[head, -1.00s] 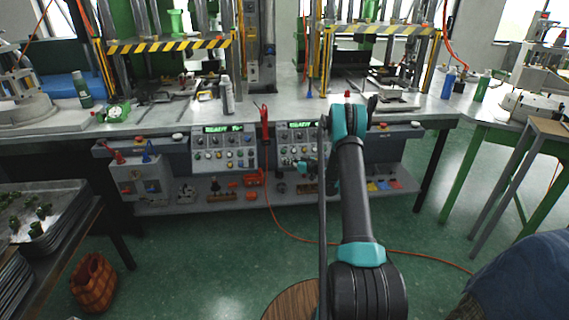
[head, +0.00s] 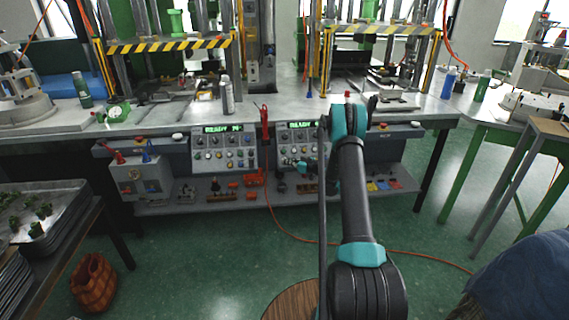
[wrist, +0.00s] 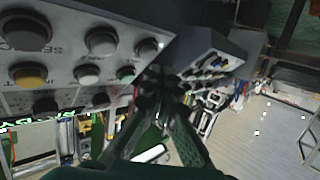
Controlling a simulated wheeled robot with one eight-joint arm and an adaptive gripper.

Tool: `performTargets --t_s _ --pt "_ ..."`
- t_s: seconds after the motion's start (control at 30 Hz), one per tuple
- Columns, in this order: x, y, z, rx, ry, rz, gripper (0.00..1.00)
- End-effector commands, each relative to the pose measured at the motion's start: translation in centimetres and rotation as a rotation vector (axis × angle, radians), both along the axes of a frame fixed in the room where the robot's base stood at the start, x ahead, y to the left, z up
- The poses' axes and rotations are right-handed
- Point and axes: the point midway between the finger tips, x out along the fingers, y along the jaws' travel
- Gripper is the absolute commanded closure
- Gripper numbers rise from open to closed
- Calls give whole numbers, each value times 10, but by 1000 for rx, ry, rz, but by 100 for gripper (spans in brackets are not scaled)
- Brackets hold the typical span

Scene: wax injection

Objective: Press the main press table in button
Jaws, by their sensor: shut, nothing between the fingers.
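Two grey control panels with rows of round buttons hang under the bench edge, a left panel (head: 222,160) and a right panel (head: 297,136). Each has a lit green READY display. Labels are too blurred or cut off to identify the table in button.
A second button panel (wrist: 205,68) lies beyond my fingertips in the wrist view. A red cable (head: 265,130) hangs between the panels. A lower shelf (head: 160,207) holds small parts. Bottles and press posts stand on the bench (head: 270,104). The green floor ahead is mostly clear.

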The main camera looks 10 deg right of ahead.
Motion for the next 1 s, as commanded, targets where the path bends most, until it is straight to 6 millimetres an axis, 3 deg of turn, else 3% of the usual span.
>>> performTargets --t_s 1.0 --pt "8 0 -7 0 0 0 100"
